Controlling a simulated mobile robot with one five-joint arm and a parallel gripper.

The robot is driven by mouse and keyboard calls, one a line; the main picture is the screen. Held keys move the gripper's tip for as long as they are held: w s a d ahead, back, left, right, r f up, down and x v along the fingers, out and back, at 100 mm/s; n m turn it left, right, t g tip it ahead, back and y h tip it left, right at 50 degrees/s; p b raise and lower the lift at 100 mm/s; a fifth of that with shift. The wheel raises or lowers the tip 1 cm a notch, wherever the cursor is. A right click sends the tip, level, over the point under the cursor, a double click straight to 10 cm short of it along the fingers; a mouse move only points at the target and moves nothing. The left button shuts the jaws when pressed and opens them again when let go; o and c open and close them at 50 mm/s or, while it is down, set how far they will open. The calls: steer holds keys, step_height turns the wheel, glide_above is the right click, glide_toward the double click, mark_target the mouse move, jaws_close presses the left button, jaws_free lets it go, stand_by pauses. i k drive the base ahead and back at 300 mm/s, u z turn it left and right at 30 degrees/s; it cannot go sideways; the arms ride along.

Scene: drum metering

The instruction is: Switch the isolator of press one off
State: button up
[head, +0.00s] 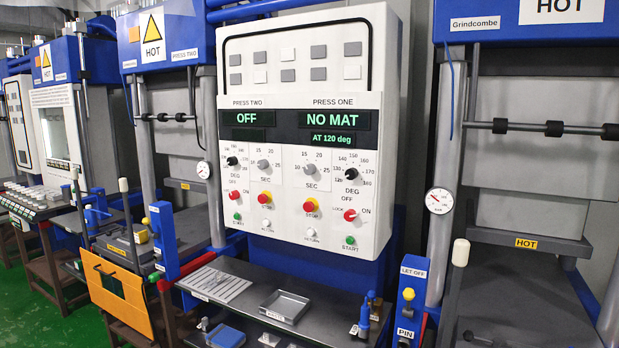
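The isolator of press one is a red rotary knob (350,215) on the lower right of the white control panel (300,238). Labels OFF above it, ON to its right and LOCK to its left surround it. It appears turned toward ON, but it is small. The press one display (331,120) reads NO MAT and, below, AT 120 deg. A similar red isolator of press two (234,195) sits at the panel's left; the press two display (247,119) reads OFF. My gripper does not show in the head view.
A dark bench (255,315) with a metal tray (285,305) projects below. A pale-tipped lever (460,253) stands right.

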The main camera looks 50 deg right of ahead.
mark_target(351, 215)
steer(key=u, duration=0.6)
steer(key=i, duration=1.25)
steer(key=z, duration=2.65)
